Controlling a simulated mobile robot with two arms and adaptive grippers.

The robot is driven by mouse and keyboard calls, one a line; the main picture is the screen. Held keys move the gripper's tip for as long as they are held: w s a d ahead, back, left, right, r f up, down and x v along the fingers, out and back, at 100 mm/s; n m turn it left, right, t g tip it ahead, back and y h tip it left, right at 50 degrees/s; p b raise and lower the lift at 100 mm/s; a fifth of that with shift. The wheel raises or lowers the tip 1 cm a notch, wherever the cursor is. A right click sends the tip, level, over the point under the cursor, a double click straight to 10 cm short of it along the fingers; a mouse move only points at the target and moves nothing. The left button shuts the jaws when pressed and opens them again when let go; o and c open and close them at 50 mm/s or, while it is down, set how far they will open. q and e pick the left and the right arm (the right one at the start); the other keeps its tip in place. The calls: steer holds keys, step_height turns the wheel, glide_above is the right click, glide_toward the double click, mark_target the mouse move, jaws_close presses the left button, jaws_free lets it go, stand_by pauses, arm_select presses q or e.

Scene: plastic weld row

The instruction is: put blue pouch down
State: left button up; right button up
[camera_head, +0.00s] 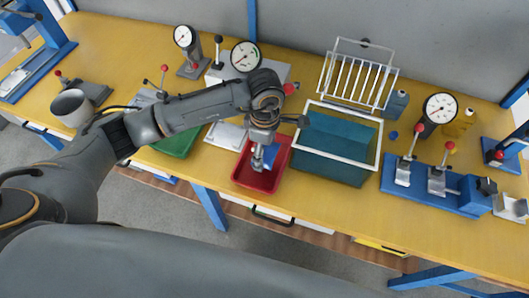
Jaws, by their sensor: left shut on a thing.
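My left gripper (258,162) reaches in from the left and points down over a red tray (247,178) on the yellow bench. It is shut on the blue pouch (271,155), of which only a small part shows beside the fingers. The pouch is at or just above the inside of the tray; I cannot tell whether it touches the bottom. My right gripper is not in view.
A teal bin with a white rim (335,149) stands close to the right of the red tray. A green tray (176,143) lies to the left. Dial gauges, a white wire rack (355,80) and a blue clamp fixture (430,188) occupy the bench (320,207). Its front strip is mostly clear.

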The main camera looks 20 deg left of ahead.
mark_target(265, 157)
arm_select(q)
step_height(265, 157, down, 3)
steer(key=shift+s+r+p, duration=0.1)
steer(key=shift+r+p, duration=0.1)
steer(key=shift+p, duration=0.15)
steer(key=shift+f, duration=0.1)
steer(key=shift+f+b, duration=0.35)
steer(key=shift+b, duration=0.2)
steer(key=o, duration=0.9)
steer(key=shift+o, duration=0.2)
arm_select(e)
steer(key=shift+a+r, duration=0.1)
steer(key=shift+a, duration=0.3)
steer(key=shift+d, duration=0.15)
arm_select(q)
steer(key=shift+r+p, duration=0.5)
steer(key=shift+p, duration=0.05)
step_height(265, 157, up, 11)
steer(key=b, duration=0.2)
steer(key=shift+f+b, duration=0.1)
steer(key=shift+b, duration=0.3)
steer(key=shift+r, duration=0.6)
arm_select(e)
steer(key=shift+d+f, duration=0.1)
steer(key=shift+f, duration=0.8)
